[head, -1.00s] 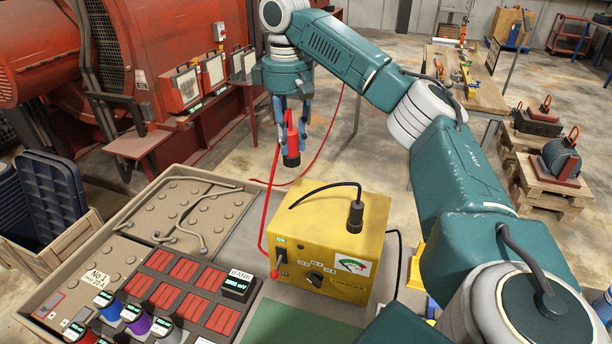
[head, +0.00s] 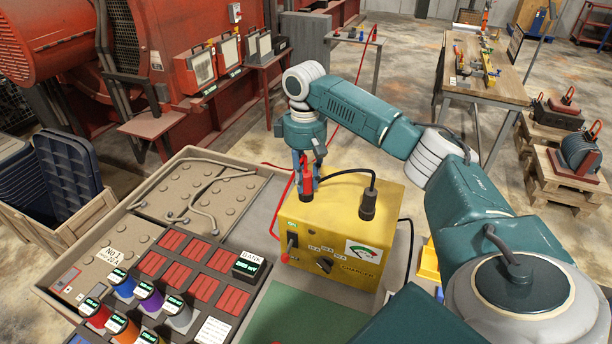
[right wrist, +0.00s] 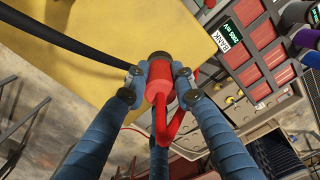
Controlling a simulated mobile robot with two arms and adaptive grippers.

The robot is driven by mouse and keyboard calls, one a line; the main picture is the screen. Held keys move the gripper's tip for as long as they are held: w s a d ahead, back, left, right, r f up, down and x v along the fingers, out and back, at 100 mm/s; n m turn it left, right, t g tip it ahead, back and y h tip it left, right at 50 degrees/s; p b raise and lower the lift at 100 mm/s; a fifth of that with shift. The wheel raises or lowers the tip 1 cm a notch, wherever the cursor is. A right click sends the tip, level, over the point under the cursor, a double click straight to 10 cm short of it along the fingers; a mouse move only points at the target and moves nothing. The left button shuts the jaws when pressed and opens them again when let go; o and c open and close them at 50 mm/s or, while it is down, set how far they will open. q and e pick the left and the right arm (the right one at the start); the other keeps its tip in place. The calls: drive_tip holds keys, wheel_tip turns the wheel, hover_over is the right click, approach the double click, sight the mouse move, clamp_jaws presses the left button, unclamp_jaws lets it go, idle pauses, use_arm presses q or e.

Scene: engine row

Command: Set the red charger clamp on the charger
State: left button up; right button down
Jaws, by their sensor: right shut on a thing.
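The yellow charger (head: 330,232) stands on the bench, with a dial and switches on its front and a black plug (head: 367,205) on top. My right gripper (head: 304,190) is shut on the red charger clamp (head: 306,184) at the charger's back left top edge. In the right wrist view the clamp (right wrist: 158,85) sits between blue fingers beside the yellow top (right wrist: 75,60). I cannot tell whether the clamp touches the charger. The clamp's red cable comes down to the charger's front left. My left gripper is not in view.
A panel with red blocks and the BANK display (head: 248,267) lies left of the charger.

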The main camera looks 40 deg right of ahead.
drive_tip(key=c, duration=1.4)
unclamp_jaws()
drive_tip(key=shift+a, duration=0.1)
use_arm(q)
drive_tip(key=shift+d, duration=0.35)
use_arm(e)
drive_tip(key=shift+r+b, duration=0.4)
drive_tip(key=shift+r, duration=0.05)
wheel_tip(320, 180, up, 5)
drive_tip(key=shift+w+r+b, duration=0.1)
drive_tip(key=shift+w+b, duration=0.05)
drive_tip(key=shift+b, duration=0.85)
wheel_tip(320, 180, up, 5)
drive_tip(key=shift+f+p, duration=0.1)
drive_tip(key=shift+p, duration=0.35)
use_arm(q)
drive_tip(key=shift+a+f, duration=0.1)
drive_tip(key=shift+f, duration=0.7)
use_arm(e)
drive_tip(key=shift+r, duration=0.65)
